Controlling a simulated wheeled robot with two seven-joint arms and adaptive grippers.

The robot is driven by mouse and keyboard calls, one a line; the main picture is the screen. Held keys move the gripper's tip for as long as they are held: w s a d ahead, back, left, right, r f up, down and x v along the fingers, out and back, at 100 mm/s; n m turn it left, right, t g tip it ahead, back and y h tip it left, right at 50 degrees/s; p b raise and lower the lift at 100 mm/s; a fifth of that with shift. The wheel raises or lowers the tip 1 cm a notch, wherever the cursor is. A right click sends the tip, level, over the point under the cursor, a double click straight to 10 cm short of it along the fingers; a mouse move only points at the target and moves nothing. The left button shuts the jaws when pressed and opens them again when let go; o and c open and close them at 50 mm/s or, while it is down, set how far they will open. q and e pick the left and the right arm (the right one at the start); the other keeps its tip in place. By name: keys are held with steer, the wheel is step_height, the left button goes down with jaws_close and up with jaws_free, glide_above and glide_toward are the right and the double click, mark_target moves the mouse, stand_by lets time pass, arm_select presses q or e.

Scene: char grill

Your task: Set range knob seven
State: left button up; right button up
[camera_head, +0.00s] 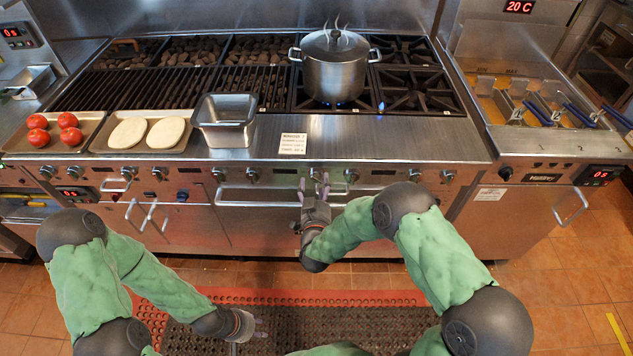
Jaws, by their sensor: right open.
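A row of several round metal knobs runs along the front panel of the range (380,148). No numbers can be read on them at this size. My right gripper (314,184) is at the front panel below the pot, its fingers pointing up towards the panel. It is open, with its fingertips apart around or just in front of a knob (316,175); whether they touch it I cannot tell. Another knob (350,175) is just to the right, and one (252,174) is further left. My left gripper (256,332) hangs low over the floor mat, far from the knobs; its finger opening is unclear.
A steaming lidded pot (335,75) stands on a lit burner. A steel pan (226,121), trays with dough rounds (147,132) and tomatoes (53,135) line the front ledge. Oven handles (255,196) jut out below the panel. A fryer (530,105) stands at right.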

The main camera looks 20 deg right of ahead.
steer(key=v, duration=1)
step_height(320, 180, down, 14)
steer(key=s+a+n+g+y, duration=0.2)
steer(key=g+y, duration=0.3)
steer(key=g, duration=0.3)
steer(key=s+a+f+g+y+p, duration=0.1)
steer(key=s+f+g+y, duration=0.1)
steer(key=s, duration=0.7)
steer(key=s+a+f+n+g+y, duration=0.1)
steer(key=s+f+g+y, duration=0.1)
steer(key=s+f+g, duration=0.3)
steer(key=s+g, duration=0.2)
steer(key=s, duration=0.2)
steer(key=shift+p, duration=0.35)
steer(key=shift+w+f, duration=0.1)
